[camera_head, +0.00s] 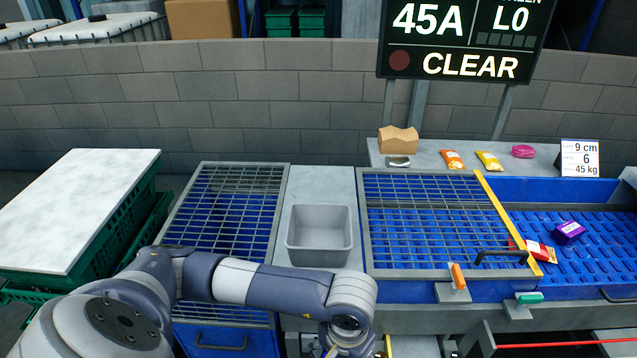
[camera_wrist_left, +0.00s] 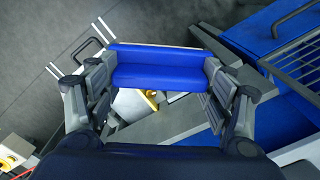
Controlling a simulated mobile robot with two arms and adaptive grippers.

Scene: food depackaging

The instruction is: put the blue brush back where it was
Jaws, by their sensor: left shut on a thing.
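The blue brush (camera_wrist_left: 160,72) shows in the left wrist view as a wide blue block with a paler blue upper strip. My left gripper (camera_wrist_left: 160,82) is shut on it, with one finger at each end of the block. In the head view my left arm reaches from the left to the bottom edge, where its wrist is cut off. The brush cannot be made out there. Its original place cannot be told from these frames. My right gripper is in neither view.
A grey bin (camera_head: 320,256) stands between two grated blue stations. An orange-handled tool (camera_head: 457,277) and a green-handled tool (camera_head: 529,298) sit in front brackets at the right. A purple package (camera_head: 568,231) lies on the blue slatted bed.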

